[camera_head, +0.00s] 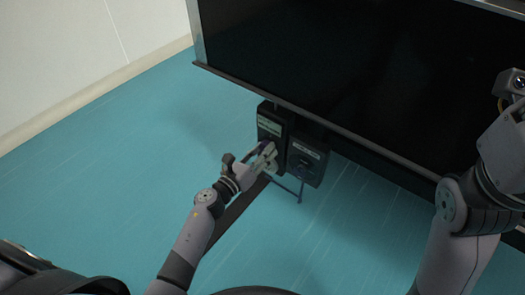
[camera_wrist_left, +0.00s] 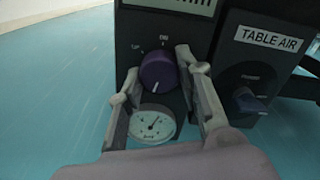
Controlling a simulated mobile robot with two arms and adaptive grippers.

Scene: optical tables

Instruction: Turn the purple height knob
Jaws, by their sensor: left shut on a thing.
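The purple knob (camera_wrist_left: 158,71) is on the front of a dark control box (camera_head: 270,122) under the table edge. It has a white pointer line that points down, and small marks stand above it. My left gripper (camera_head: 270,156) reaches the box front in the head view. In the left wrist view its two fingers (camera_wrist_left: 160,82) are on either side of the knob, shut on it. In the head view the fingers mostly hide the knob. My right arm shows at the right edge, but its fingers are not seen.
A round pressure gauge (camera_wrist_left: 152,125) sits just below the knob. A second box labelled TABLE AIR (camera_wrist_left: 270,38) with a dark blue knob (camera_wrist_left: 249,101) stands to the right. The large black table (camera_head: 340,60) overhangs both boxes. The teal floor (camera_head: 130,150) at left is clear.

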